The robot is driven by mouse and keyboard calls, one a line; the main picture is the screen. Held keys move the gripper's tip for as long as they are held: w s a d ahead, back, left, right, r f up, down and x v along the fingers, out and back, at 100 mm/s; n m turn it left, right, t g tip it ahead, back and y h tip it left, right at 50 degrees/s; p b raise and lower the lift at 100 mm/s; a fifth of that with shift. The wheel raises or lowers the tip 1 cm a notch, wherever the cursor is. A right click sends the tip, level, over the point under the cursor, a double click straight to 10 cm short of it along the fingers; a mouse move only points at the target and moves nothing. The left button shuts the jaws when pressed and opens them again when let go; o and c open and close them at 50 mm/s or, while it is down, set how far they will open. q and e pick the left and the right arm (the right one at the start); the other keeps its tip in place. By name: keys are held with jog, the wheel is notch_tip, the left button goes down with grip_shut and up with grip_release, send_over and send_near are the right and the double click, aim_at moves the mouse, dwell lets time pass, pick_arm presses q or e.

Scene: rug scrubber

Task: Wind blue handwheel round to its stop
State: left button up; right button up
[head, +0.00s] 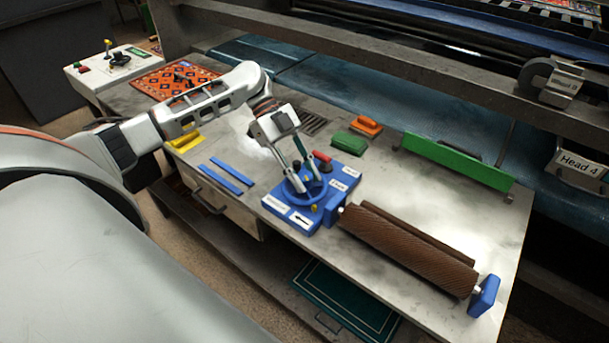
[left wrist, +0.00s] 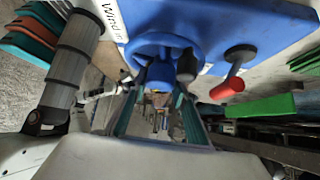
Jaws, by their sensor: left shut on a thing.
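The blue handwheel (head: 318,190) sits on top of a blue housing (head: 345,181) with white labels, one with an arrow, on the bench. My left gripper (head: 298,181) reaches down onto the wheel from above and is shut on it. In the left wrist view the wheel (left wrist: 143,43) is just beyond the fingers (left wrist: 158,95), with a dark knob (left wrist: 190,66) beside its hub. Which part lies between the fingertips is hard to make out. My right gripper is not in view.
A red-handled lever (head: 322,157) stands close behind the wheel. A brown roller (head: 410,248) extends right from the housing to a blue end block (head: 484,296). Green and orange brushes (head: 350,143) lie behind, blue strips (head: 225,175) to the left. A green rail (head: 455,162) stands at the back.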

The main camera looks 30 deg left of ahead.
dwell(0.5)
pick_arm(q)
jog(key=o, duration=1.1)
jog(key=shift+a+r, duration=0.1)
jog(key=shift+a, duration=0.05)
jog(key=v, duration=1.1)
jog(key=shift+w+a+r, duration=0.15)
jog(key=shift+a+r, duration=0.05)
jog(key=shift+r, duration=0.05)
jog(key=shift+f, duration=0.1)
